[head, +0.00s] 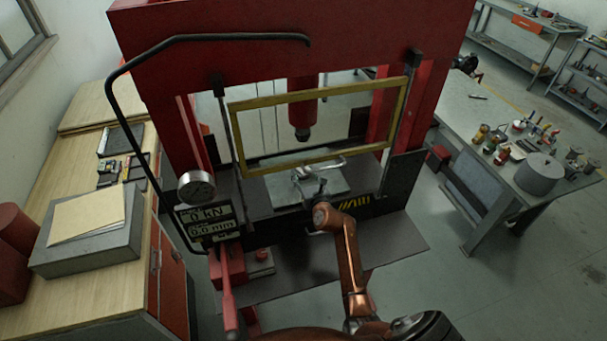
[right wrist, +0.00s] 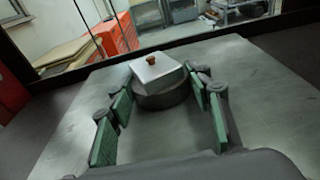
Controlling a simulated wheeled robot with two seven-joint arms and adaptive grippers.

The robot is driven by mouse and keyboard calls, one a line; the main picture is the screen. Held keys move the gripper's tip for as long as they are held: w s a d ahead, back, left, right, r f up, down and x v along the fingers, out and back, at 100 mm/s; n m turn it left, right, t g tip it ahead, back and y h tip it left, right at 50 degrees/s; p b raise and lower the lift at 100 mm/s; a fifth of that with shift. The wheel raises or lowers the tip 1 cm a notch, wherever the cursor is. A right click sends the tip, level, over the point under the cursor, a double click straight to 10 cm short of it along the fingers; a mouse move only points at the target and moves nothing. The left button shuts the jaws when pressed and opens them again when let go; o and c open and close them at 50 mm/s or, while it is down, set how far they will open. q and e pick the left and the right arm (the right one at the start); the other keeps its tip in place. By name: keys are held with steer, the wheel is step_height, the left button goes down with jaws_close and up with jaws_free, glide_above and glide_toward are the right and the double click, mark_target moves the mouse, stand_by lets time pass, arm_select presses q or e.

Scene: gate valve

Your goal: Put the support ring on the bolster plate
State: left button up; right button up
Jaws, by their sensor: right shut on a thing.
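The support ring (right wrist: 168,96) is a low dark-grey ring seen in the right wrist view. My right gripper (right wrist: 162,91) is shut on it, with green-padded fingers at its left and right sides. A pale metal block with a brown knob (right wrist: 152,70) shows at the ring's top; whether it rests on the ring or stands behind it, I cannot tell. The grey bolster plate (right wrist: 255,72) spreads under the ring. I cannot tell whether the ring touches it. In the head view, the plate (head: 335,184) lies inside the red press, partly hidden by my right arm. My left gripper is not in view.
The red press frame (head: 290,48) surrounds the work space, with its ram (head: 302,115) above the plate. A yellow-framed guard (head: 313,96) crosses the opening. A wooden bench (head: 85,205) stands left and a cluttered table (head: 480,125) right.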

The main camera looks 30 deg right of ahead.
steer(key=o, duration=1.3)
steer(key=shift+f, duration=0.2)
steer(key=o, duration=0.4)
steer(key=shift+o, duration=0.2)
steer(key=shift+r, duration=0.1)
steer(key=shift+r, duration=0.2)
steer(key=b+v, duration=0.1)
steer(key=v, duration=1.1)
